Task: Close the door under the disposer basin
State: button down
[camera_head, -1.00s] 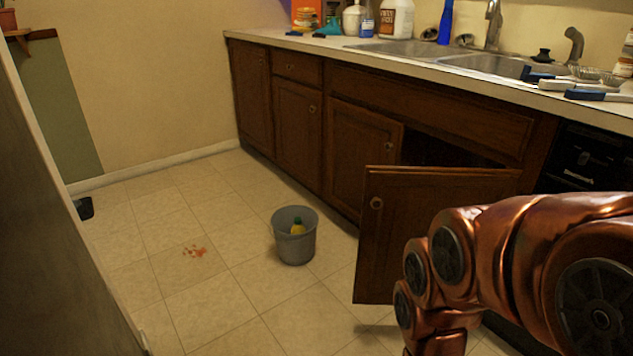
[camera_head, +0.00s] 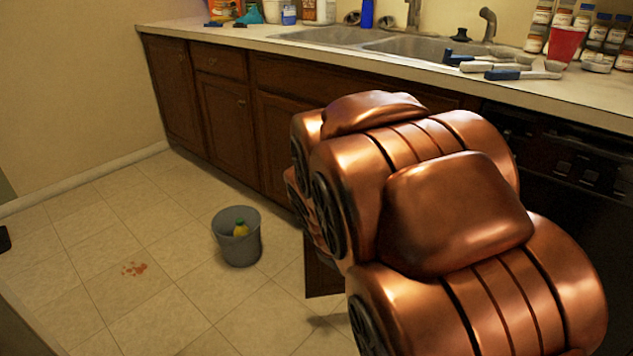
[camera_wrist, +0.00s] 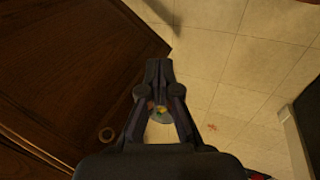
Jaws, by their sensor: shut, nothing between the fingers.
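The open cabinet door (camera_head: 322,278) shows only as a dark brown strip low in the head view; my copper arm hides the rest. The steel sink has a left basin (camera_head: 325,36) and a right basin (camera_head: 425,47) above the cabinets; which has the disposer is not clear. The cabinet opening is hidden.
A grey bucket (camera_head: 237,250) with a yellow item (camera_head: 241,229) stands on the tiles left of the door. A reddish spill (camera_head: 134,269) lies farther left. A black dishwasher (camera_head: 575,165) is at right. Blue-handled utensils (camera_head: 522,73) lie on the counter (camera_head: 240,36).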

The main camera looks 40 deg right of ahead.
jog(key=w+d+r+n+t+p, duration=0.1)
jog(key=w+d+n+t+p, duration=0.3)
jog(key=w+d+n+t, duration=0.75)
jog(key=s+a+r+n+t+y+p, duration=0.2)
jog(key=s+r+n+t+y+p, duration=0.25)
jog(key=n+y, duration=0.45)
jog(key=w+a+m+b, duration=0.1)
jog(key=w, duration=1.2)
jog(key=shift+w+r+g+y, duration=0.15)
jog(key=shift+w+g+y, duration=0.15)
jog(key=shift+w, duration=0.05)
jog(key=shift+m+b, duration=0.3)
jog(key=shift+m, duration=0.05)
